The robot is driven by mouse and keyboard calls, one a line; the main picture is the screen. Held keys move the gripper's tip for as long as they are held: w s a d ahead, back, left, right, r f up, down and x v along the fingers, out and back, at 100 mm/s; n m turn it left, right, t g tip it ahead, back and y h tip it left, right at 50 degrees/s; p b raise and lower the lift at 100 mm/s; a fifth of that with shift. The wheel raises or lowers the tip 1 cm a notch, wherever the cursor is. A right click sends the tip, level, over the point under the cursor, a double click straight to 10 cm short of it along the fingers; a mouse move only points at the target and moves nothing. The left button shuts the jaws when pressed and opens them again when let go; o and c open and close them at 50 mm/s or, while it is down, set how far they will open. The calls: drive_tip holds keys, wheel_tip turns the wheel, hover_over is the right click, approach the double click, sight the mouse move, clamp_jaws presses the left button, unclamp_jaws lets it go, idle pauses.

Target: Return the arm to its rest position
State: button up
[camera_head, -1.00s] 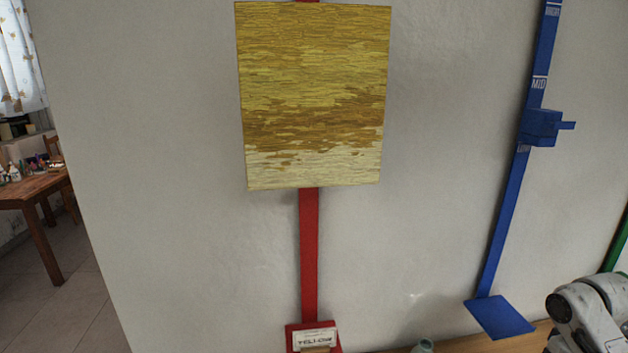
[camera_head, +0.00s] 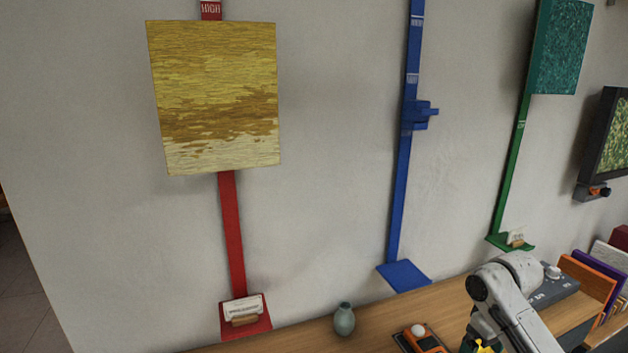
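My grey-white arm shows at the lower right in the head view, bent over the wooden desk (camera_head: 290,335). It runs down out of the bottom edge of the picture, and my gripper is not in view. A small yellow thing (camera_head: 484,347) shows beside the arm at the bottom edge; it is too cut off to tell what it is.
A yellow painting (camera_head: 215,95) hangs on a red rail (camera_head: 230,225). A blue rail (camera_head: 401,190) is bare; a green rail (camera_head: 513,170) holds a teal painting (camera_head: 562,45). A green vase (camera_head: 344,319), orange device (camera_head: 424,340) and grey box (camera_head: 548,292) stand on the desk.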

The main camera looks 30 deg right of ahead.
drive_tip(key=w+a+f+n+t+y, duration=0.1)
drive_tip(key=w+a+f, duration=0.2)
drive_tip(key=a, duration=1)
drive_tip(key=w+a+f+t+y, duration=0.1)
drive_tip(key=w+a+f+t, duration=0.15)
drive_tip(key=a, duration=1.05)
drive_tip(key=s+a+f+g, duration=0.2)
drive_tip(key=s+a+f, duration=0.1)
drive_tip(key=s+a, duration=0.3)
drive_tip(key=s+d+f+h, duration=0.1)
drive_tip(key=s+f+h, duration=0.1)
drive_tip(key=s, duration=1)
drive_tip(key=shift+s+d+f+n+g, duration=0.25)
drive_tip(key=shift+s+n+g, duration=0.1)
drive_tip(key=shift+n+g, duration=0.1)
